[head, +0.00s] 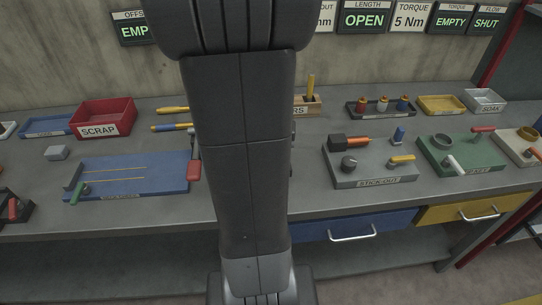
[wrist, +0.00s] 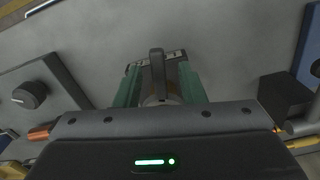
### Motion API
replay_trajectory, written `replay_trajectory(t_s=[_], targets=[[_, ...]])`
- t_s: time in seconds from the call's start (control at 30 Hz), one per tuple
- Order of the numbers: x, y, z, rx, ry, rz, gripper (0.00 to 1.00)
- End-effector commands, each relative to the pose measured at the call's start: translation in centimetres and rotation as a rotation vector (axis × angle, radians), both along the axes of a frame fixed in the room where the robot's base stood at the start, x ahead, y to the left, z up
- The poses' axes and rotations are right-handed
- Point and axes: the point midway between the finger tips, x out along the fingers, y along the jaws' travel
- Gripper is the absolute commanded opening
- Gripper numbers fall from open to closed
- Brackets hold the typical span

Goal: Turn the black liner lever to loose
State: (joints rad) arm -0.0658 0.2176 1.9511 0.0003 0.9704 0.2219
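In the wrist view my gripper (wrist: 160,82) has its two green fingers apart, with a gap on each side of a dark upright lever (wrist: 157,62). This is probably the black liner lever. The lever's handle points toward the top of the picture, across a small dark plate with white lettering too small to read. A pale round part shows below it between the fingers. The lower part of the lever and its fixture are hidden by my gripper's body. In the head view my arm hides the gripper and lever.
A grey fixture marked STICKOUT (head: 375,181) with a knob stands to the right; its knob (wrist: 28,95) shows left in the wrist view. A blue board (head: 125,184) and red SCRAP bin (head: 104,119) are left. A black block (wrist: 284,93) is close beside the gripper.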

Motion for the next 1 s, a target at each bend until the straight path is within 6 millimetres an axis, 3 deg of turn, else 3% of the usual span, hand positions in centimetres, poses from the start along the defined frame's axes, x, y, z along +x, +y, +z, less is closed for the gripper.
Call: replay_trajectory(t_s=[0.2,0.33,0.8,1.0], targets=[[0.0,0.0,0.1,0.0,0.001,0.001,0.36],[0.0,0.0,1.2,0.0,-0.002,0.001,0.36],[0.0,0.0,11.2,0.0,-0.004,0.001,0.36],[0.0,0.0,13.4,0.0,-0.001,0.0,0.36]])
